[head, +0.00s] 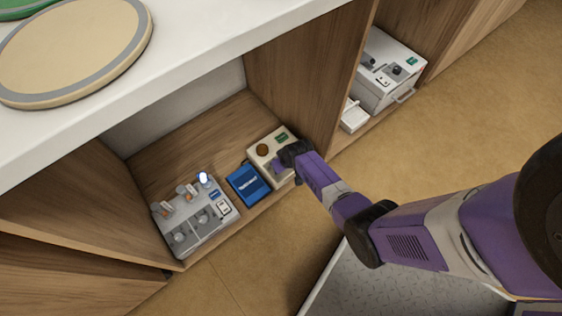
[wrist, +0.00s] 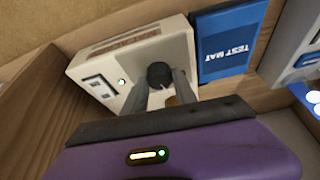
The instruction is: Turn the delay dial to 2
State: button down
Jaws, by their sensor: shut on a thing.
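A cream box (head: 262,167) stands on the wooden shelf, and it also shows in the wrist view (wrist: 118,78). My gripper (head: 283,160) reaches it from the right in the head view. In the wrist view my gripper (wrist: 161,86) is shut on a dark round dial (wrist: 160,72) on the box's face. A brown round knob (head: 262,150) sits beside it, mostly hidden behind a finger in the wrist view. I cannot read a "delay" label or the dial's setting.
A blue test mat pack (head: 249,184) lies close beside the box. A grey device (head: 202,222) with levers stands farther left. A wooden partition (head: 303,80) rises near my gripper on the right. The white worktop (head: 215,45) overhangs the shelf.

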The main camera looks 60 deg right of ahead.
jog(key=shift+a+m+g+h, duration=0.1)
jog(key=shift+m+g+h, duration=0.2)
jog(key=shift+m, duration=0.6)
jog(key=c, duration=1)
grip_release()
jog(key=p+v, duration=0.4)
jog(key=v, duration=0.3)
jog(key=shift+s+r+p, duration=0.15)
jog(key=shift+r+p, duration=0.15)
jog(key=shift+p, duration=0.1)
